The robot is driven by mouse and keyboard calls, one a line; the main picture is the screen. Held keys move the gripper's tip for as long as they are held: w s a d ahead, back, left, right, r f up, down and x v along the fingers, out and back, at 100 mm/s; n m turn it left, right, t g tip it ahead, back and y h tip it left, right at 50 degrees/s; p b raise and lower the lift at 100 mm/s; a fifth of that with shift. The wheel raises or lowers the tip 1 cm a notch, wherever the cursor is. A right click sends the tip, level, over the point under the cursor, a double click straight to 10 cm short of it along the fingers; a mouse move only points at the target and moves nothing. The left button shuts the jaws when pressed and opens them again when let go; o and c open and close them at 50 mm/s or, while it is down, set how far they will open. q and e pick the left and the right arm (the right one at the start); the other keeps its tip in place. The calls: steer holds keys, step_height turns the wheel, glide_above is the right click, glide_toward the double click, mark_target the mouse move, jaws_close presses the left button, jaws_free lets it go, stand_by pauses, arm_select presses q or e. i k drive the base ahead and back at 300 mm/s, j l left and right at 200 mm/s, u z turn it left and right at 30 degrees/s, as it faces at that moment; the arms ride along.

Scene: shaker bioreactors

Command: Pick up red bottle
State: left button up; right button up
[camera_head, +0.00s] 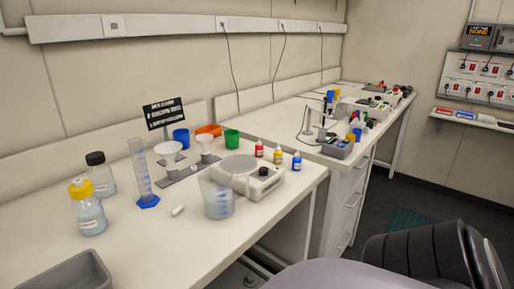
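A small red bottle (259,149) with a red cap stands upright on the white bench (150,245), toward its far right part. It stands behind a white stirrer-like device (264,180). A yellow bottle (278,155) and a blue bottle (297,161) of like shape stand in a row to its right. The three stand apart from each other. Nothing covers the red bottle. Neither of my grippers shows in this view.
A clear beaker (217,196) stands in front of the device. A green cup (231,139), a blue cup (181,138), funnels on a stand, a measuring cylinder (142,175) and two glass bottles stand further left. A grey tray (75,275) is at front left. Bare bench lies front centre.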

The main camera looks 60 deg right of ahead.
mark_target(259, 147)
steer(key=l, duration=0.6)
steer(key=k+l+u, duration=0.1)
steer(key=l, duration=0.5)
steer(key=k+l, duration=0.15)
steer(key=l, duration=0.45)
steer(key=k+l+u, duration=0.1)
steer(key=l, duration=0.5)
